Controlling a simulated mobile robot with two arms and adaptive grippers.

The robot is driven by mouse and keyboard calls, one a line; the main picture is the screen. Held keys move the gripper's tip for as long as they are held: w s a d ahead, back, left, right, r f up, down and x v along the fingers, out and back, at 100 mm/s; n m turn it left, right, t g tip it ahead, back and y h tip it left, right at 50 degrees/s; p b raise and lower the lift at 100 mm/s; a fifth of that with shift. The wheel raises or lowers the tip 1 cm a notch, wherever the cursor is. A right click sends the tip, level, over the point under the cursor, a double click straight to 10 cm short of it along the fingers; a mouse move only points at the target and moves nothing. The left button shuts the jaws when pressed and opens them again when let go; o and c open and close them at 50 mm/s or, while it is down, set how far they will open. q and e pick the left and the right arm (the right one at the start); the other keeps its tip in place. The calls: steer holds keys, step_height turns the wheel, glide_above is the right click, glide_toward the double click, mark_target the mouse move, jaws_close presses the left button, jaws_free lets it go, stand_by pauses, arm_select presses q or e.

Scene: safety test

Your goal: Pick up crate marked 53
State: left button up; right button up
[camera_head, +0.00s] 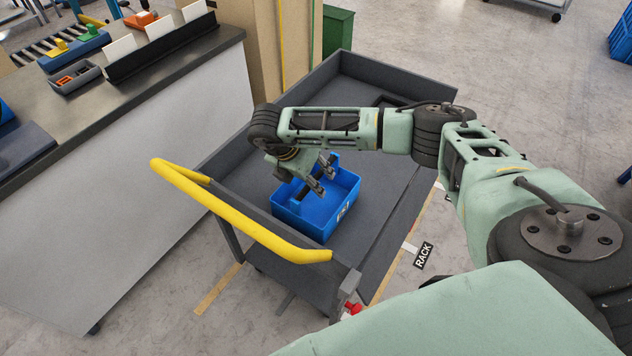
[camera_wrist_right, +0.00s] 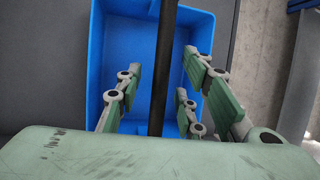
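A blue crate (camera_head: 322,222) sits on the grey cart (camera_head: 385,190), near its yellow handle end. A small mark shows on its side, too small to read as a number. My right gripper (camera_head: 320,174) is over the crate, pointing down. In the right wrist view, the open fingers of my right gripper (camera_wrist_right: 160,98) stand on either side of a dark bar (camera_wrist_right: 163,60) that crosses the blue crate (camera_wrist_right: 112,35). Gaps show between the fingers and the bar. Whether the fingertips reach below the bar is hard to tell. My left gripper is not in view.
A workbench (camera_head: 165,85) with trays stands left. A green bin (camera_head: 337,28) is behind the cart. The floor at right is mostly clear.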

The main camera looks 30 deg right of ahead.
steer(key=shift+d+f, duration=0.2)
steer(key=shift+f, duration=0.1)
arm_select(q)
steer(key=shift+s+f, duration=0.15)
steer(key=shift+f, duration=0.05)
arm_select(e)
steer(key=shift+f, duration=0.2)
stand_by(0.4)
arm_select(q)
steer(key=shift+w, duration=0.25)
arm_select(e)
jaws_close()
